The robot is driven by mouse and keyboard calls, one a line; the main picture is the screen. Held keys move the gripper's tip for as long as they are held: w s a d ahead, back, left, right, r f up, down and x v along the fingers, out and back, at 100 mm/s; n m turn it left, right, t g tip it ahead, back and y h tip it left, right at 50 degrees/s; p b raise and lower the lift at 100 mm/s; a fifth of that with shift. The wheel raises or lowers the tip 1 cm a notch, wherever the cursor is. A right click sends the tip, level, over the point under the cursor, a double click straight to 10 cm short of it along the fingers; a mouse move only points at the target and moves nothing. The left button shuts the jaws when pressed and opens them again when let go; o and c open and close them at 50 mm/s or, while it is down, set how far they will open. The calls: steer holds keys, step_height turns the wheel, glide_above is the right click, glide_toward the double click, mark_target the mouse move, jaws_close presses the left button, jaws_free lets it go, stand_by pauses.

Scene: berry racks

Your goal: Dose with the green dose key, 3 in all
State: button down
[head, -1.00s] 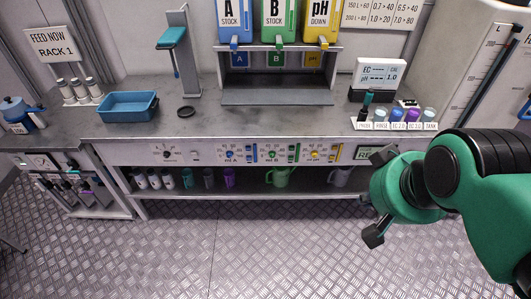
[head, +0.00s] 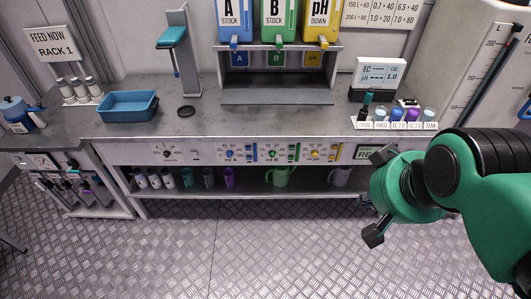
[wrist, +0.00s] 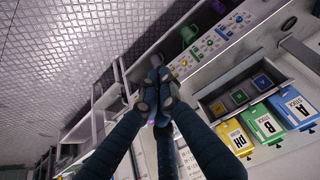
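The dosing panel (head: 205,156) runs along the bench front, with blue, green and yellow sections. The green B section has a round green control (head: 273,155) in the middle, and a green upright strip (head: 295,153) stands to its right. Which part is the dose key is too small to tell. In the wrist view the panel's coloured controls show small, above my gripper. My gripper (head: 372,203) is right of and in front of the panel, apart from it. In the wrist view (wrist: 159,95) its dark fingers converge with nothing visible between them; their spread is unclear.
Blue A (head: 234,18), green B (head: 277,18) and yellow pH (head: 320,18) containers stand above the bench. An EC and pH meter (head: 380,76) and several cups are at right. A blue tray (head: 128,106) is at left. A green can (head: 280,176) stands below. The floor in front is clear.

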steer(key=w+d+f+n+t, duration=0.1)
steer(key=w+f+n, duration=0.15)
steer(key=w, duration=0.75)
steer(key=w+d+f+n, duration=0.1)
steer(key=w+n, duration=0.3)
steer(key=w, duration=0.6)
steer(key=w+f+n+t+p, duration=0.1)
steer(key=w+f+n, duration=0.2)
steer(key=w+f, duration=0.4)
steer(key=w+f+n, duration=0.3)
steer(key=w+f, duration=0.1)
steer(key=w, duration=0.5)
steer(key=w+a+f+n+t+y, duration=0.1)
steer(key=w+a+f+n, duration=0.2)
steer(key=f, duration=0.5)
steer(key=w+a+f+n, duration=0.1)
steer(key=w+f+n, duration=0.2)
steer(key=w+f, duration=0.35)
steer(key=a+f+n+y, duration=0.1)
steer(key=a+f+n, duration=0.2)
steer(key=f, duration=0.7)
steer(key=a+f+n+y+p, duration=0.1)
steer(key=a+f+n, duration=0.1)
steer(key=f, duration=0.9)
steer(key=shift+s+a+n+y, duration=0.25)
steer(key=shift+a+n+y, duration=0.15)
steer(key=shift+n, duration=0.35)
steer(key=shift+w+p, duration=0.2)
steer(key=shift+p, duration=0.1)
